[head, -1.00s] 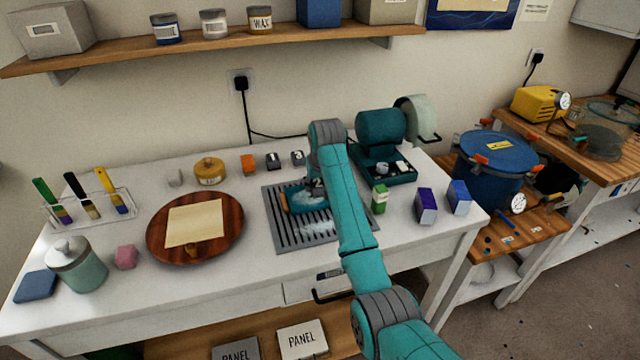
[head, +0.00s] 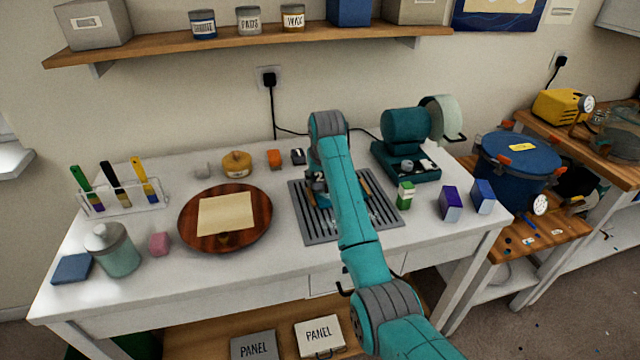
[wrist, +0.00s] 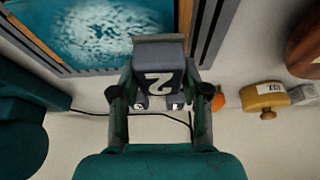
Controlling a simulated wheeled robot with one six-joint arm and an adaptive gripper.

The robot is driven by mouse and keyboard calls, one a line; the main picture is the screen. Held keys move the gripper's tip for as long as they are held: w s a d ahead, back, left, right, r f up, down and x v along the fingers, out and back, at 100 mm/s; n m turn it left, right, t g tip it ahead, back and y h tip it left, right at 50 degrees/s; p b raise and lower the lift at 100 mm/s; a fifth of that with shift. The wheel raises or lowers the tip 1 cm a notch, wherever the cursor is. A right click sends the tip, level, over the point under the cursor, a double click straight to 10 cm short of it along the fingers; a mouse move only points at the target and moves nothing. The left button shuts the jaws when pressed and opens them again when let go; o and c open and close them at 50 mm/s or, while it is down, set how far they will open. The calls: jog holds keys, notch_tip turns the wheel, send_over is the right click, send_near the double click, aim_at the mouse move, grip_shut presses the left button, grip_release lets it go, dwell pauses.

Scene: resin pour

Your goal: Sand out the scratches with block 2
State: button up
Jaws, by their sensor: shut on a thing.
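Block 2 (wrist: 158,80), dark grey with a white "2" and a paler layer along one edge, is held between the fingers of my gripper (wrist: 160,88). In the head view block 2 (head: 319,178) is partly behind my arm. The teal resin panel with wooden edges (head: 365,185) lies on the slatted grey rack (head: 300,228), mostly hidden by my arm. In the wrist view the panel (wrist: 62,32) shows a whitish scuffed patch (wrist: 105,32). Block 2 is by the panel's edge; whether they touch I cannot tell.
Block 1 (wrist: 174,103) and block 3 (wrist: 139,104) stand behind. A round wooden board with paper (head: 255,232) is left of the rack. A green box (head: 404,196), purple box (head: 450,203) and teal machine (head: 408,135) stand to the right.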

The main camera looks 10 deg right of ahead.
jog(key=shift+r, duration=3)
